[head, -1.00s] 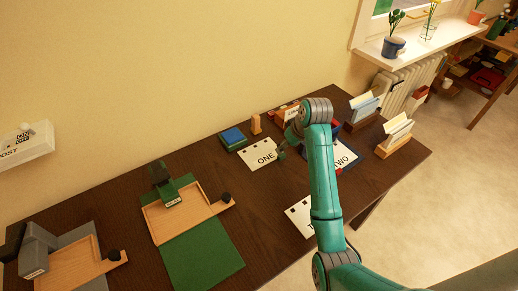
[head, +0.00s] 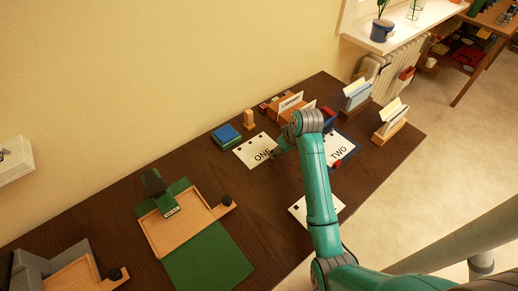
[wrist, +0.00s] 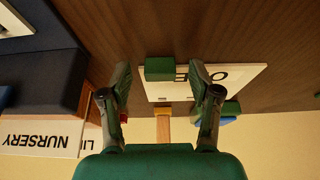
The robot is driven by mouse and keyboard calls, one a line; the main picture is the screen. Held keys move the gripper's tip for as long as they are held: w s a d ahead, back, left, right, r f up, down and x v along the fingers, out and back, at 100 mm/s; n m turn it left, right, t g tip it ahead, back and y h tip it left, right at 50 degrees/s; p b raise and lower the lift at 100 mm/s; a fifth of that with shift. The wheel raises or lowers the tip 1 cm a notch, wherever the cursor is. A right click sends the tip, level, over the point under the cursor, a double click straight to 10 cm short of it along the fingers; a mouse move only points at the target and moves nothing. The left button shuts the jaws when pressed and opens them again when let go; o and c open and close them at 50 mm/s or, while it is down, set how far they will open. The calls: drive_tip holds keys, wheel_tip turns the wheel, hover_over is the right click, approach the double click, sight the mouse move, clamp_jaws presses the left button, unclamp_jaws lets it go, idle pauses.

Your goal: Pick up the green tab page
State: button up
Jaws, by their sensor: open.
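The white page marked ONE (head: 252,153) lies flat on the dark desk. In the wrist view this page (wrist: 240,76) shows upside down, with a green tab (wrist: 159,68) at its edge. My gripper (head: 277,152) is at the right end of the page in the head view and partly covers its lettering. In the wrist view my gripper (wrist: 163,76) is open, with a finger on each side of the green tab. The tab appears between the fingertips; I cannot tell whether they touch it.
A page marked TWO (head: 340,151) lies right of my arm, and another page (head: 301,212) lies nearer. A wooden peg (head: 249,118) and blue-green pads (head: 226,136) stand behind. A dark blue block (wrist: 40,65) and a NURSERY card (wrist: 40,137) are close on the wrist view's left.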

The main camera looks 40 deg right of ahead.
drive_tip(key=c, duration=1.1)
drive_tip(key=shift+c, duration=0.2)
